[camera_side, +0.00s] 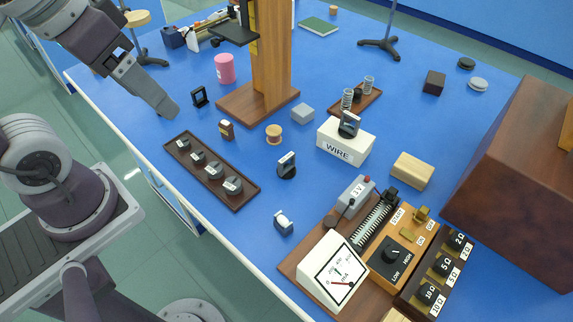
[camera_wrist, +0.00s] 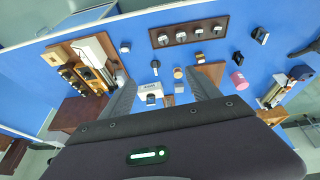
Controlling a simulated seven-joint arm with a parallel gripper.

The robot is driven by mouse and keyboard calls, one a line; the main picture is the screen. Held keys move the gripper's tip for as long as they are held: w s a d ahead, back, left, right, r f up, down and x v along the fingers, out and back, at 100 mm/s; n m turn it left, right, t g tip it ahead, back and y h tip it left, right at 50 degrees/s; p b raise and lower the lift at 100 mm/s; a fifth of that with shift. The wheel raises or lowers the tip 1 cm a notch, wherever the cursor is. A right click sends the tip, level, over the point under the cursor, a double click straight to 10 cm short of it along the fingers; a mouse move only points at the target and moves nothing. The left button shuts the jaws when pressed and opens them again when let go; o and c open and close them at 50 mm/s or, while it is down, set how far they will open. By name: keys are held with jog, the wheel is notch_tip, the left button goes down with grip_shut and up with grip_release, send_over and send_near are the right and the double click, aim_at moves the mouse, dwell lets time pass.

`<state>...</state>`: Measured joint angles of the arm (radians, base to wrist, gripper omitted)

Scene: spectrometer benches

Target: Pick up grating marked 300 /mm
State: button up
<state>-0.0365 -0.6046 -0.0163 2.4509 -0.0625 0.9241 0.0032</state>
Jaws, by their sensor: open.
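No "300 /mm" marking is readable, so I cannot tell which piece is that grating. Small upright pieces that could be gratings are a black frame (camera_side: 200,97) near the tray's far end, a dark holder with a pale label (camera_side: 287,165) mid-table, a pale-and-black holder (camera_side: 284,222) near the front edge, and a dark holder (camera_side: 349,125) on the white WIRE box (camera_side: 345,146).
A brown tray of dark knobs (camera_side: 210,172) lies near the edge. A wooden post stand (camera_side: 272,60) rises behind. A meter (camera_side: 333,272) and a control board (camera_side: 400,255) stand at front right. A pink cylinder (camera_side: 224,68) is near the gripper. Blue table is clear between pieces.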

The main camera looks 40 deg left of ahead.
jog(key=w+d+f+n+g+h, duration=0.35)
jog(key=w+f+g, duration=0.25)
jog(key=w, duration=0.2)
jog(key=n+g+h, duration=0.2)
jog(key=n+h, duration=0.6)
jog(key=h, duration=0.2)
send_over(289, 163)
jog(key=s+a, duration=0.1)
jog(key=s, duration=0.3)
notch_tip(289, 163, down, 16)
jog(key=f, duration=0.1)
jog(key=w+a+f+n+t, duration=0.1)
jog(key=f, duration=0.1)
jog(key=w+a+f+n+t, duration=0.1)
jog(key=w+f+n, duration=0.1)
jog(key=w+a+f+n+t, duration=0.1)
jog(key=f+n, duration=0.1)
jog(key=f, duration=0.1)
jog(key=shift+w+a, duration=0.2)
jog(key=shift+w, duration=0.15)
jog(key=shift+n+y, duration=0.25)
jog(key=x, duration=0.7)
jog(key=shift+s+r, duration=0.2)
jog(key=shift+s, duration=0.05)
jog(key=c, duration=1.5)
